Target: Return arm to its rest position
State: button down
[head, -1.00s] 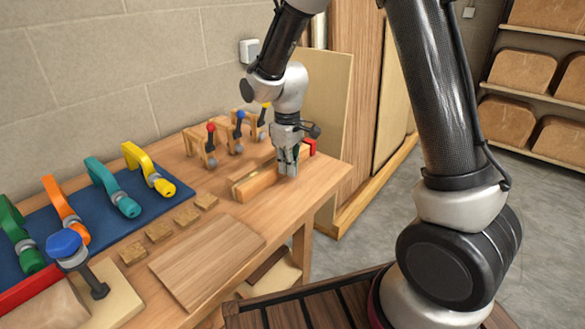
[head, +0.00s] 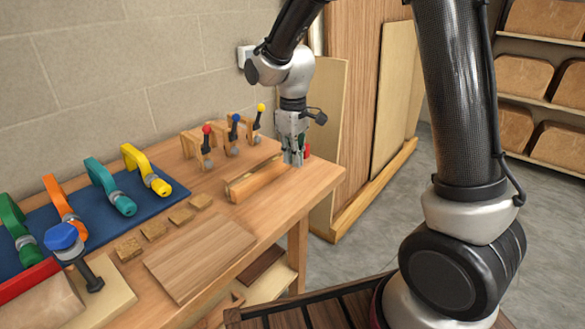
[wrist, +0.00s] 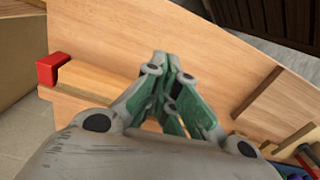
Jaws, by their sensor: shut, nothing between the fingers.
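The upper arm rises from the gripper and folds over toward my base at the right. A red part (wrist: 52,68) shows beside the wooden piece in the wrist view; in the head view it is mostly hidden behind the gripper.
Clamps with red, blue and yellow knobs (head: 235,130) stand behind. Coloured G-clamps (head: 110,187) lie on a blue mat (head: 182,188) at left. Small wood blocks (head: 154,230) and a flat board (head: 200,258) lie in front. Tall panels (head: 328,130) lean at right, beside open floor.

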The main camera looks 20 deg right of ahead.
notch_tip(320, 180, up, 5)
jog(key=s+d+r+m+t, duration=0.2)
jog(key=s+d+r+m, duration=0.2)
jog(key=s+d, duration=0.5)
jog(key=s+d+r+m+t, duration=0.2)
jog(key=s+d+r+m, duration=0.2)
jog(key=s+d, duration=0.5)
jog(key=s+r, duration=0.2)
jog(key=s, duration=0.3)
jog(key=shift+s+d+r, duration=0.15)
jog(key=shift+s+r, duration=0.2)
jog(key=shift+r, duration=0.05)
